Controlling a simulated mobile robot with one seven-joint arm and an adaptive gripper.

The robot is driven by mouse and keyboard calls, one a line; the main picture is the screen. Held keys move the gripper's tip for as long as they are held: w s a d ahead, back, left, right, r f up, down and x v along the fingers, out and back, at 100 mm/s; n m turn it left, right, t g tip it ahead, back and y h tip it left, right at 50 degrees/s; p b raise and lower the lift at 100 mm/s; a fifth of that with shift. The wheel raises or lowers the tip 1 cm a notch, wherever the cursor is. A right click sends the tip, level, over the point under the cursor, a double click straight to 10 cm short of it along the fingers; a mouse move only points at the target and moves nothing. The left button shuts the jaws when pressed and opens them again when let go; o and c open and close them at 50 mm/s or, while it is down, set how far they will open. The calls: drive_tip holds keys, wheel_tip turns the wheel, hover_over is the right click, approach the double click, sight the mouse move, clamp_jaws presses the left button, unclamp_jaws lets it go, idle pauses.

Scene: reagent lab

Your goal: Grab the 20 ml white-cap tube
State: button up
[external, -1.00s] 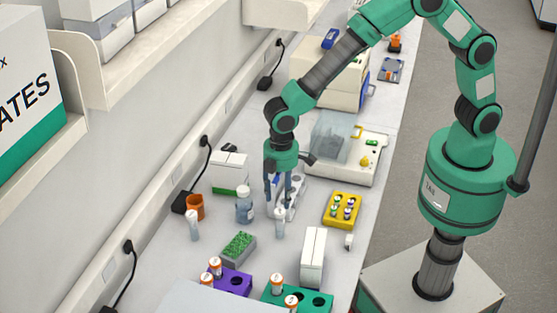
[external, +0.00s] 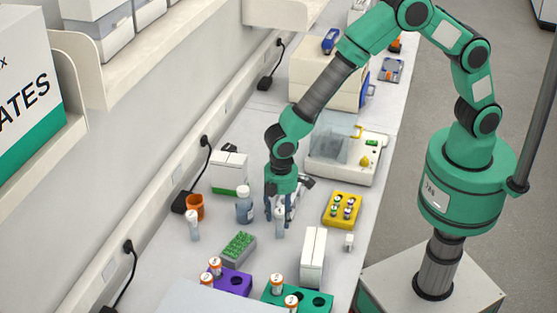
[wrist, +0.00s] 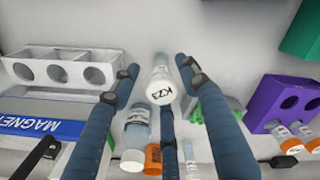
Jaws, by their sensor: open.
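A white-capped tube (external: 280,224) stands upright on the bench. In the wrist view, the white-capped tube (wrist: 161,84) has dark marks on its cap and lies between my spread fingers. My gripper (external: 279,212) is low over the bench, pointing down, its fingers around or right beside this tube. In the wrist view, my gripper (wrist: 158,76) is open, with gaps between the fingers and the tube. A second white-capped tube (external: 193,226) stands farther left. A wider white-capped bottle (external: 244,206) stands just left of my gripper. I cannot read any volume marking.
An orange cup (external: 195,206) stands left of the bottle. A grey block with a green top (external: 238,247), a purple rack (external: 232,284) and a green rack (external: 306,296) are nearer the camera. A yellow vial rack (external: 342,208) and a white box (external: 313,257) stand right.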

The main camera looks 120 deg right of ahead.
sight(281, 226)
drive_tip(key=shift+f, duration=2.6)
drive_tip(key=c, duration=0.9)
